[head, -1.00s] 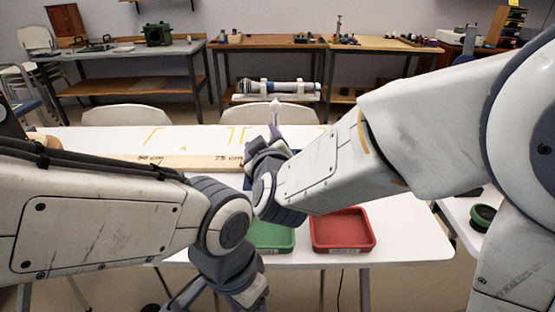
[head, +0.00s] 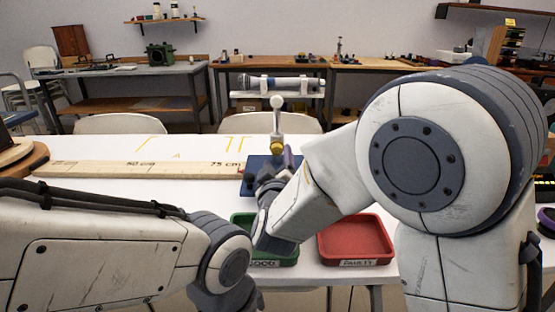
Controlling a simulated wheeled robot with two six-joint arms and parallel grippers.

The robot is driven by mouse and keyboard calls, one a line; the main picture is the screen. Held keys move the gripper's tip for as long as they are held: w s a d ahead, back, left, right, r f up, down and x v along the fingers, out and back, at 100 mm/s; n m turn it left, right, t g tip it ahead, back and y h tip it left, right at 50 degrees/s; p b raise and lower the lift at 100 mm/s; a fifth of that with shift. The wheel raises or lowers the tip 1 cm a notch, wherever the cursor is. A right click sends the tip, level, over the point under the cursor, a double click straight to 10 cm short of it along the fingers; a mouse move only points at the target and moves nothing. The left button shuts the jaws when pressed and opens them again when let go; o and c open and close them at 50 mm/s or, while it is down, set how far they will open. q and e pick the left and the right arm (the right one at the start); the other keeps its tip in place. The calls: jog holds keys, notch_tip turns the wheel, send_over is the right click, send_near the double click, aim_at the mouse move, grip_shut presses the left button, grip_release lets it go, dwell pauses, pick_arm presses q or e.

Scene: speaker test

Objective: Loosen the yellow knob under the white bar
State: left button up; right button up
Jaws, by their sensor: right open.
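The yellow knob (head: 277,148) sits low on an upright white bar (head: 277,122) with a white ball on top. The bar stands over a blue base (head: 252,163) on the white table. My right gripper (head: 284,166) is open just below and in front of the knob, over the base. It hides part of the base, and I cannot tell whether its fingers touch anything. My left arm comes in at the lower left; its gripper is below the picture.
A wooden ruler (head: 130,170) lies along the table left of the base. A green tray (head: 285,262) and a red tray labelled FAULTY (head: 355,238) stand at the front edge. My right forearm covers part of the green tray.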

aim_at(277, 152)
jog(key=shift+w, duration=1.75)
